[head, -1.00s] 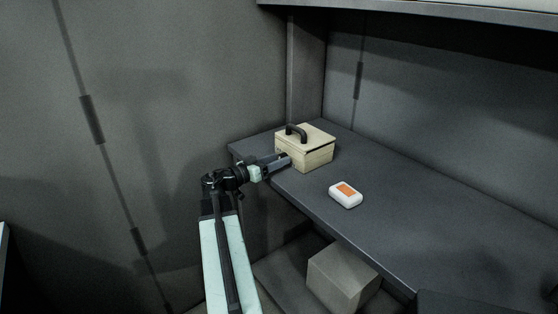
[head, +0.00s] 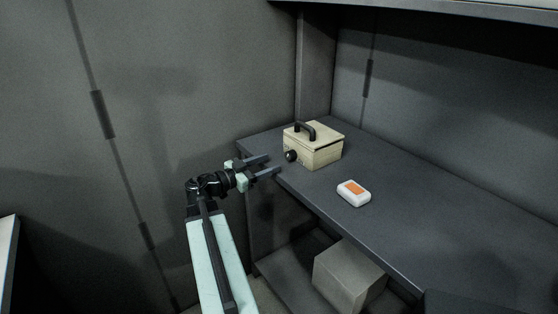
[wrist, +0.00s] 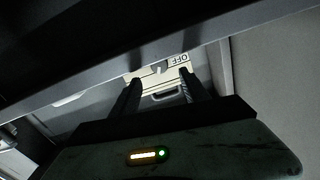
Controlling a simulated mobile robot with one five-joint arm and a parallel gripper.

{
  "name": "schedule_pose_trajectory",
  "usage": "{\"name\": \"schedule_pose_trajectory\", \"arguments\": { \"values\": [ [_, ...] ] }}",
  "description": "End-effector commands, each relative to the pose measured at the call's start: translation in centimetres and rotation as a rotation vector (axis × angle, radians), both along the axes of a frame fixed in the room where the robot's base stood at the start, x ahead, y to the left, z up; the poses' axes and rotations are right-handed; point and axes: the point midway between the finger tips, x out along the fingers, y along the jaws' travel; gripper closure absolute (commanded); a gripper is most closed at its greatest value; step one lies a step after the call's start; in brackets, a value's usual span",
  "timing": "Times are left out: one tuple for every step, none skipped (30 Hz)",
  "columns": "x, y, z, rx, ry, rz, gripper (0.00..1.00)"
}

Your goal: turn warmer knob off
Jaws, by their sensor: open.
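The warmer is a cream box (head: 318,152) with a black handle on its lid, near the left end of the dark shelf. Its round black knob (head: 291,156) is on the side facing my gripper. My gripper (head: 273,163) is open and empty, just left of the knob and apart from it. In the wrist view my two fingers (wrist: 158,84) point at the cream box (wrist: 147,76), where an "OFF" label (wrist: 179,60) appears upside down. The knob (wrist: 158,68) shows dimly between the fingertips; its pointer setting cannot be made out.
A white item with an orange top (head: 354,193) lies on the dark shelf (head: 420,213), right of the box. A grey block (head: 348,275) stands below the shelf. Walls close in behind and at the left. A ledge runs overhead.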

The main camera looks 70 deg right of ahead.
Motion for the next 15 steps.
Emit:
{"name": "schedule_pose_trajectory", "arguments": {
  "values": [
    [0.0, 0.1, 0.0, -0.022, -0.034, 0.0, 0.47],
    [0.0, 0.1, 0.0, -0.031, -0.049, 0.001, 0.47],
    [0.0, 0.1, 0.0, -0.037, -0.058, 0.001, 0.47],
    [0.0, 0.1, 0.0, -0.038, -0.059, 0.001, 0.47],
    [-0.1, 0.1, 0.0, -0.037, -0.058, 0.0, 0.47],
    [-0.2, -0.1, 0.0, -0.037, -0.057, 0.0, 0.47],
    [-0.4, -0.4, 0.0, -0.037, -0.057, -0.001, 0.47],
    [-0.6, -0.7, 0.0, -0.037, -0.057, -0.002, 0.47],
    [-0.9, -1.2, 0.0, -0.036, -0.056, -0.001, 0.47],
    [-1.2, -1.7, 0.0, -0.036, -0.056, -0.001, 0.47],
    [-1.6, -2.2, 0.0, -0.036, -0.057, -0.003, 0.47],
    [-2.0, -2.9, 0.0, -0.036, -0.056, -0.001, 0.47],
    [-2.3, -3.4, 0.0, -0.036, -0.056, -0.001, 0.47],
    [-2.6, -3.9, 0.0, -0.036, -0.057, -0.002, 0.47],
    [-3.0, -4.4, 0.0, -0.035, -0.056, 0.0, 0.47]
  ]
}}
